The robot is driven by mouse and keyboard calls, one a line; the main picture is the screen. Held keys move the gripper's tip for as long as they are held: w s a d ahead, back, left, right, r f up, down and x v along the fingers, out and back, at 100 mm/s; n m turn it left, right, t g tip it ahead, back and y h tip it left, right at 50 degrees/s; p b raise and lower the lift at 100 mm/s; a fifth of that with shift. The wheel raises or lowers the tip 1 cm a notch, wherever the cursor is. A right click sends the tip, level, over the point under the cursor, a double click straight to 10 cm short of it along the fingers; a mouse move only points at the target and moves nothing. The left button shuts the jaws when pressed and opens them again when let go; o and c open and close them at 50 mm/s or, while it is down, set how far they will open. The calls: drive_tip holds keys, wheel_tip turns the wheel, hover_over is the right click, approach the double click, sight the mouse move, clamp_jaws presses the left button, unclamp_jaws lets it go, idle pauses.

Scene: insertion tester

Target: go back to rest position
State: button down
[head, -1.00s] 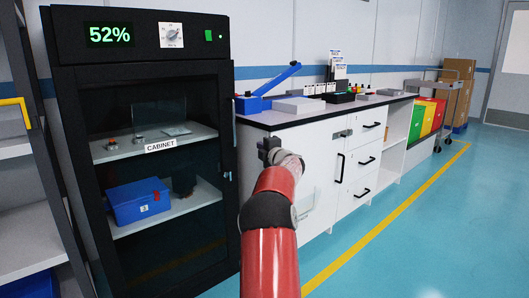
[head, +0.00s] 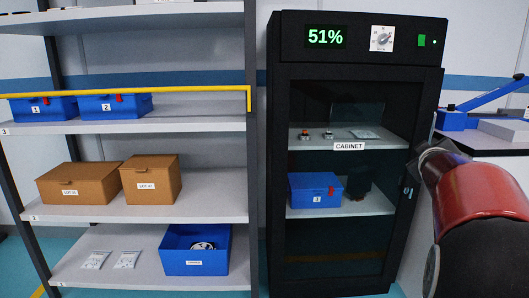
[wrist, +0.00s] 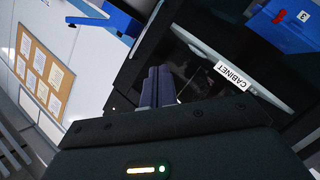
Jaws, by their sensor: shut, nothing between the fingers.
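My arm is red and reaches in from the right edge of the head view. Its dark end lies in front of the right side of the black cabinet (head: 276,160), near the door handle. In the wrist view my gripper (wrist: 158,84) has its two fingers together with nothing between them, and the cabinet's label (wrist: 232,80) shows beyond. In the head view the fingers are hard to make out against the black cabinet frame. I cannot tell whether the gripper touches the cabinet.
The cabinet door looks shut; a blue box (head: 315,191) stands inside. A shelf rack (head: 215,123) with blue boxes and brown cartons (head: 151,180) is on the left. A counter (head: 480,141) with a blue lever device (head: 453,120) is behind my arm.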

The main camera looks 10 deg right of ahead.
drive_tip(key=s+a+f+m+g+y, duration=0.1)
drive_tip(key=s+a+f+y, duration=0.1)
drive_tip(key=s+a, duration=0.35)
drive_tip(key=s+a+f+m+g+y+p, duration=0.1)
drive_tip(key=s+a+f, duration=0.15)
drive_tip(key=a, duration=0.65)
drive_tip(key=s+a+f+m+g+y, duration=0.1)
drive_tip(key=s+a+f+y, duration=0.1)
drive_tip(key=s+a, duration=0.45)
drive_tip(key=s+a+f+g+y, duration=0.2)
drive_tip(key=s+a+f, duration=0.3)
drive_tip(key=s+a, duration=0.2)
drive_tip(key=s+a+f+g+y+p, duration=0.1)
drive_tip(key=s+a+f+g, duration=0.1)
drive_tip(key=s+a+f, duration=0.2)
drive_tip(key=s+a, duration=0.3)
drive_tip(key=shift+s+a+f+y, duration=0.2)
drive_tip(key=shift+s+f+y, duration=0.15)
drive_tip(key=shift+s+y, duration=0.05)
